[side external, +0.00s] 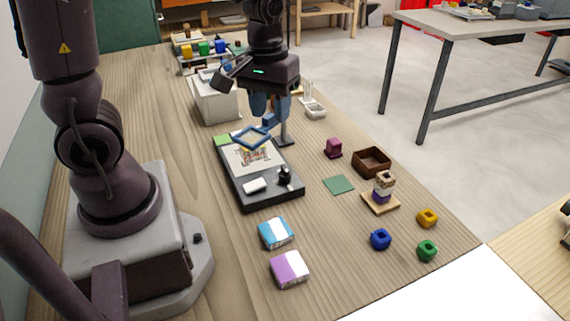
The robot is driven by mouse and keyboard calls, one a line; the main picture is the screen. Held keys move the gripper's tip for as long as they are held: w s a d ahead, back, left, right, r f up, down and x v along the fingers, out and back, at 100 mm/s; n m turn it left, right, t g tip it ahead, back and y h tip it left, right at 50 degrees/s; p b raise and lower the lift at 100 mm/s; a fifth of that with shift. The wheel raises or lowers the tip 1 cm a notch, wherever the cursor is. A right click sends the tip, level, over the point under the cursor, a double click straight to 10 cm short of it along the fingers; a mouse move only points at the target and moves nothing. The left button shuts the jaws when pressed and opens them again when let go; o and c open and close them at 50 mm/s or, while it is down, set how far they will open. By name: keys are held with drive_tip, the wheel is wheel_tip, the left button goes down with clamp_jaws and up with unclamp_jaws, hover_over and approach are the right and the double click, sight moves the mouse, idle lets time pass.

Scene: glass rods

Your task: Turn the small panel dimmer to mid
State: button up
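A black panel (262,197) with a pale sheet on its left part lies on the wooden table in the side external view. A small black knob (284,177), which looks like the dimmer, stands up near the panel's front right end. A white switch-like piece (255,186) is beside it. My gripper (268,118) is above and behind the panel's far end, well apart from the knob, with its blue fingers pointing down. The knob's pointer and setting are too small to read. Whether the fingers are apart or closed is unclear.
A blue square frame (252,137) shows just below my gripper, over the panel's far end. A dark stand (285,140) is close beside the fingers. A white box (214,103) stands behind. A brown tray (371,162) and several small blocks lie right; blue-white (275,233) and purple-white (289,269) blocks lie in front.

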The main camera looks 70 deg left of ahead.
sight(285, 168)
drive_tip(key=w+a+f+n, duration=0.5)
drive_tip(key=f+n, duration=0.1)
drive_tip(key=n, duration=0.4)
drive_tip(key=shift+y, duration=0.3)
drive_tip(key=f, duration=1.2)
drive_tip(key=shift+s+d+f, duration=0.1)
drive_tip(key=shift+d+f, duration=0.1)
drive_tip(key=shift+f, duration=0.05)
clamp_jaws()
